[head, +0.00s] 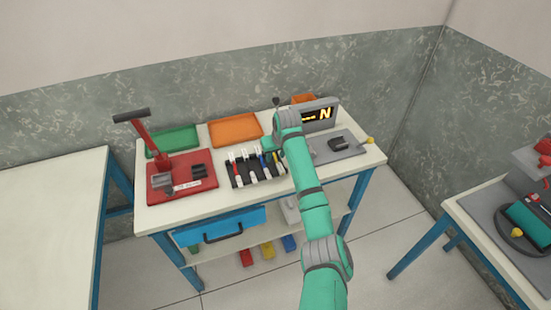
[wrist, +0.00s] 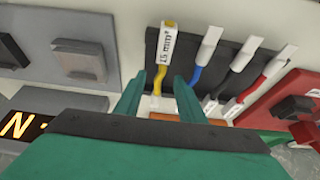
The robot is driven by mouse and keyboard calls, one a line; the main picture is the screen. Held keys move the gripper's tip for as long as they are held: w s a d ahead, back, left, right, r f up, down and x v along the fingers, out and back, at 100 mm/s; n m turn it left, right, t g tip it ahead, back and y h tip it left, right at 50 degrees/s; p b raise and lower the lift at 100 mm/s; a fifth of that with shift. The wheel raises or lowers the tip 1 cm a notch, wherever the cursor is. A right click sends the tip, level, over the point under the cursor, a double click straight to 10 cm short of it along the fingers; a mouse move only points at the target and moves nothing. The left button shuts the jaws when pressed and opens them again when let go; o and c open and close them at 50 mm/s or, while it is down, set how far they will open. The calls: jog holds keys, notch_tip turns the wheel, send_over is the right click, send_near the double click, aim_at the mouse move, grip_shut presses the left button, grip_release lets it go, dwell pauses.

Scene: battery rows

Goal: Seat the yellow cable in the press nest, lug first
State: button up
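The yellow cable (wrist: 158,78) lies at one end of the black rack (wrist: 221,55), with a white tag (wrist: 166,45) reading what looks like 25 mm² and a yellow tip. My gripper (wrist: 158,92) is open, its two fingers on either side of the yellow cable's lower part and apart from it. In the head view my gripper (head: 269,145) hangs over the right part of the rack. The red press (head: 181,178) stands left of the rack, with a long upright lever, a grey block (head: 162,181) and a black block (head: 198,170). I cannot tell which block is the nest.
Blue (wrist: 195,72), black and red cables lie beside the yellow one. A green tray (head: 173,140) and an orange tray (head: 236,129) stand behind. A lit display (head: 319,116) and a grey plate (head: 337,145) are at right. The white bench's front strip is clear.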

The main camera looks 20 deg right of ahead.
jog(key=shift+d, duration=0.1)
grip_shut()
jog(key=shift+r, duration=0.1)
